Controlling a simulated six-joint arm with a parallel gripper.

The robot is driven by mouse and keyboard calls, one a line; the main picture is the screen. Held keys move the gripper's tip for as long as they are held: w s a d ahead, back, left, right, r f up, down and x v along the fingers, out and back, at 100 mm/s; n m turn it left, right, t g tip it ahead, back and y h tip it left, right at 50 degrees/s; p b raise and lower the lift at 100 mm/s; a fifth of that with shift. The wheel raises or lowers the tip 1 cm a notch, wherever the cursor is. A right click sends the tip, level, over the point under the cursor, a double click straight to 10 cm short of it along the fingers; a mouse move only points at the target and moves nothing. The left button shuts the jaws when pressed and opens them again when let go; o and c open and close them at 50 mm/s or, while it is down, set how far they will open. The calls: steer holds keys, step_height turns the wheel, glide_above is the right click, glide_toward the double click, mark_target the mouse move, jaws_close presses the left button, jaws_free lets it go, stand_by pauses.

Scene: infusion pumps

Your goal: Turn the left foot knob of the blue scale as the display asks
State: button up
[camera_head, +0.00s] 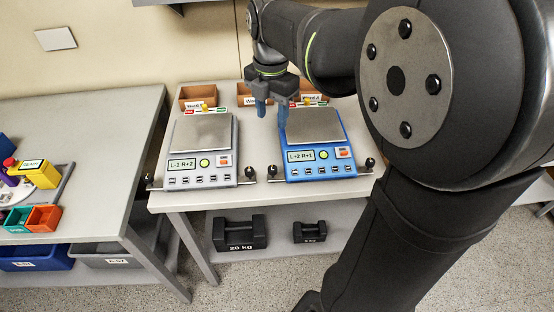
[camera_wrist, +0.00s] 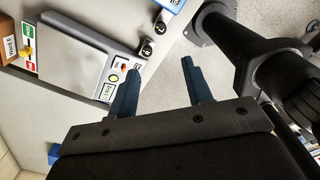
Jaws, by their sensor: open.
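The blue scale (camera_head: 335,138) stands on the right of the bench, with a steel pan and a display (camera_head: 301,156) that reads L-2 R+1. Its black left foot knob (camera_head: 272,171) is at the front left corner, close beside the grey scale's right knob (camera_head: 250,172). In the wrist view the blue scale's left knob (camera_wrist: 160,27) is near the top, beyond the fingertips. My gripper (camera_head: 271,114) is open and empty, its fingers pointing down over the gap between the scales, behind the knob in the head view. Its fingers also show in the wrist view (camera_wrist: 160,72).
The grey scale (camera_head: 201,180) stands on the left; its display appears to read L-1 R+2. Wooden bins (camera_head: 198,93) stand behind the scales. Black weights (camera_head: 239,235) sit on the lower shelf. A second table (camera_head: 80,140) at left holds coloured bins. Bench space before the knobs is narrow.

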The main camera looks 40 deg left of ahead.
steer(key=n, duration=0.1)
glide_toward(273, 167)
step_height(273, 167, down, 9)
steer(key=shift+r, duration=0.15)
stand_by(0.3)
steer(key=c, duration=1)
